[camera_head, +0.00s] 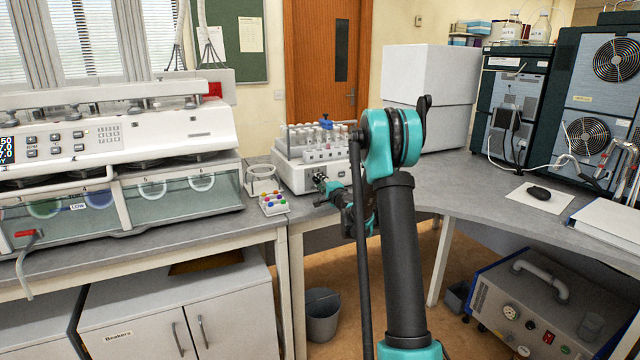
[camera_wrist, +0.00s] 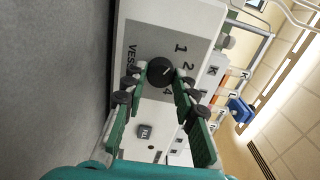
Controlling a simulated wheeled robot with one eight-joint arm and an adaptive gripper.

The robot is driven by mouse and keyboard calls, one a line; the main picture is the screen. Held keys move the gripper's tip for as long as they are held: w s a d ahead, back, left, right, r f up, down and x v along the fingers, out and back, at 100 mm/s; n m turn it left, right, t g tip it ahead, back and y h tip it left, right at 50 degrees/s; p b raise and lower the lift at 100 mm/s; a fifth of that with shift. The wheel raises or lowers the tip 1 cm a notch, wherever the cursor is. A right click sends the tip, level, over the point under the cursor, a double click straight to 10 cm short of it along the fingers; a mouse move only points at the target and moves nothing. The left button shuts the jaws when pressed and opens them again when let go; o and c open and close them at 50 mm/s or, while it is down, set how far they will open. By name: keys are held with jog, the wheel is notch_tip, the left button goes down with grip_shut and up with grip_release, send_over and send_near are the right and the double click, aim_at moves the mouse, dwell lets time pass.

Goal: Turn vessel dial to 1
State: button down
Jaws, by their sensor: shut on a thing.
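The vessel dial (camera_wrist: 160,71) is a round black knob on a grey panel (camera_wrist: 135,42) lettered "VES...", with the numbers 1, 2 and 4 showing around it. The 3 is hidden. A short pale mark on the knob points toward the upper right in the wrist view, but I cannot tell exactly which number it meets. My gripper (camera_wrist: 158,77) has one green finger on each side of the knob and is shut on it. In the head view my gripper (camera_head: 321,181) is at the front of the white device (camera_head: 294,176), where the dial is not clearly visible.
A rack of capped vials (camera_head: 312,136) tops the device. A tray of coloured pieces (camera_head: 273,203) and a clear container (camera_head: 262,179) stand to its left. A large bath apparatus (camera_head: 120,150) fills the left bench. The right bench is clear near the device.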

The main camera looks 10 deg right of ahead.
dwell(0.3)
jog(key=c, duration=1.2)
grip_release()
jog(key=shift+s, duration=0.1)
jog(key=v, duration=1.2)
